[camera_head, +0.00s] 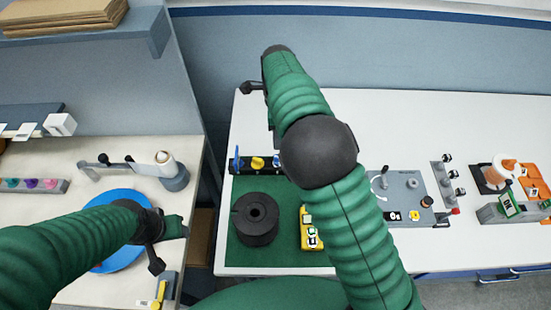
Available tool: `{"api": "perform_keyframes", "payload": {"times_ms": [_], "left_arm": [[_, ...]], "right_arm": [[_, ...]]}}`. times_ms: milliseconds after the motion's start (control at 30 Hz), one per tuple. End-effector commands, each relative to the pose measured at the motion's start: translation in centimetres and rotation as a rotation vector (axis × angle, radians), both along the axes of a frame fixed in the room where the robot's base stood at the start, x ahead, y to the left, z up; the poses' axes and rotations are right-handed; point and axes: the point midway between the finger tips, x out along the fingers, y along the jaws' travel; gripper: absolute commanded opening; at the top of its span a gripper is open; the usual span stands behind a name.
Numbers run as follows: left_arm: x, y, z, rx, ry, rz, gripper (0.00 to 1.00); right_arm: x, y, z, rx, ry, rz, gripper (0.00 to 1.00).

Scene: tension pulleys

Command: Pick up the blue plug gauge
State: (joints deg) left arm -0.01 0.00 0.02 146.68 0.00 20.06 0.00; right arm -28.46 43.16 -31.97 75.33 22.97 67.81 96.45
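A slim blue piece, which looks like the blue plug gauge (237,158), stands upright at the left end of a black rack (248,169) on the white table. Yellow pieces stand to its right in the same rack. My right arm rises over the table and passes just right of the rack. The end of that arm (252,87) is above and beyond the blue piece, apart from it, and its fingers are mostly hidden. My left gripper (174,228) is over the left bench beside a blue disc; its fingertips are too unclear to tell open from shut.
A black spool (256,213) and a yellow device (308,232) sit on the green mat (281,256) in front of the rack. A grey fixture (401,195) stands to the right. A blue round disc (110,263) lies on the left bench. A gap separates the two tables.

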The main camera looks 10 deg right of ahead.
Motion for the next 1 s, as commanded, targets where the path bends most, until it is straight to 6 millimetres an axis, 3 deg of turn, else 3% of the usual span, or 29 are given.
{"api": "perform_keyframes", "payload": {"times_ms": [200,433,600,733,900,1000], "left_arm": [[0.0,0.0,0.7,0.0,0.0,0.001,0.53],[0.0,0.0,1.3,0.0,0.0,0.0,0.53],[0.0,0.0,2.3,0.0,0.0,0.0,0.53],[0.0,0.0,2.4,0.0,0.0,0.0,0.53],[0.0,0.0,2.3,0.0,0.0,0.0,0.53],[0.0,0.0,2.3,0.0,0.0,0.001,0.53]], "right_arm": [[0.1,-0.2,-5.4,0.0,0.004,0.0,0.45],[0.1,-0.3,-8.0,0.001,0.003,0.0,0.45],[0.2,-0.3,-11.2,-0.001,0.003,0.001,0.45],[0.3,-0.2,-12.3,0.001,0.001,0.0,0.45],[0.3,-0.2,-12.3,0.001,0.0,0.0,0.45],[0.3,-0.2,-12.3,0.001,0.0,0.001,0.32]]}}
